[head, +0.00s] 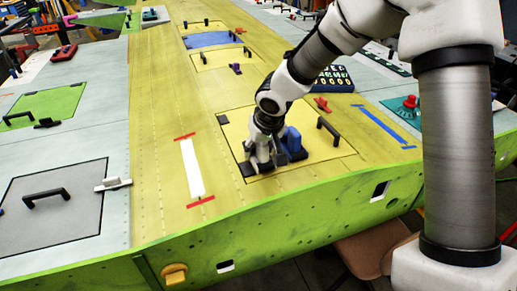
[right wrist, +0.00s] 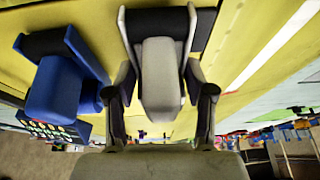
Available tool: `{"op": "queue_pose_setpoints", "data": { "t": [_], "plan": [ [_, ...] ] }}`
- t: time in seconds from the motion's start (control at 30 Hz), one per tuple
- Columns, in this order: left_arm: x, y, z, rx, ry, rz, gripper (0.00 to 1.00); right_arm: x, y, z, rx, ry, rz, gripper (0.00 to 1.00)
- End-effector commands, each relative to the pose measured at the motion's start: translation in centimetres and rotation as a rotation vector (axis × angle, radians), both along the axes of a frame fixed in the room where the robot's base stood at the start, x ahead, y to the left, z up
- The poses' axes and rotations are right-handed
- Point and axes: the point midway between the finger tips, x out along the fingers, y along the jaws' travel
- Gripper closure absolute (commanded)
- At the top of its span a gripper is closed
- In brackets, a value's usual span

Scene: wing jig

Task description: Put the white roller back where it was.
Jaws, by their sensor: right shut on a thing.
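The white roller (right wrist: 160,75) has a pale block grip and a dark roller at its end. It lies between the two fingers of my right gripper (right wrist: 160,92), which is shut on it. In the head view my right gripper (head: 264,160) is low over the yellow hatch panel and hides much of the roller. I cannot tell whether the roller touches the panel. The blue roller (head: 293,140) stands on the panel just right of the gripper; it also shows at the left in the right wrist view (right wrist: 55,88). My left gripper is not in view.
A white strip (head: 192,168) with red end marks lies left of the hatch; a blue strip (head: 384,127) lies to its right. A black handle (head: 328,130) stands on the hatch. A red clamp-like object (head: 321,104) and a dark keyed box (head: 334,79) are behind.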

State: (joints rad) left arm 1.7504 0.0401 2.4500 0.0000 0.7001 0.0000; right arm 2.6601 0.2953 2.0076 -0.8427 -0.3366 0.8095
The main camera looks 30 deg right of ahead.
Motion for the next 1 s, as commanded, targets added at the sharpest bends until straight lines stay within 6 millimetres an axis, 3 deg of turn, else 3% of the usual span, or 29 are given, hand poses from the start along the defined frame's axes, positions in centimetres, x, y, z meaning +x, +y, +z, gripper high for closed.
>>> {"op": "queue_pose_setpoints", "data": {
  "t": [0.27, 0.3, 0.33, 0.73, 0.8, 0.87, 1.0],
  "plan": [
    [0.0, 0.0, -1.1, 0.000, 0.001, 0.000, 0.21, 0.0, 0.0, -0.8, 0.000, -0.001, -0.001, 0.74],
    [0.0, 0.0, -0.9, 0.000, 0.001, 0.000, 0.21, 0.0, 0.0, -0.6, 0.000, 0.000, -0.001, 0.32],
    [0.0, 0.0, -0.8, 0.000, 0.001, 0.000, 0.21, 0.0, 0.0, -0.6, 0.000, 0.000, -0.001, 0.21],
    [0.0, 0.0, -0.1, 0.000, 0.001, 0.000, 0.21, 0.0, 0.0, 0.0, 0.000, 0.000, 0.000, 0.21],
    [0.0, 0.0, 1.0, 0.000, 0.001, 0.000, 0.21, 0.0, 0.0, 0.9, 0.000, 0.000, 0.001, 0.21],
    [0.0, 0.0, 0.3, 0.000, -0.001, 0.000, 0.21, -0.3, 0.0, 1.5, 0.000, -0.005, -0.002, 0.21],
    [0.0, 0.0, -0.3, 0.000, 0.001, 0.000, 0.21, -1.8, 0.3, 4.9, 0.001, -0.007, -0.001, 0.21]
  ]
}}
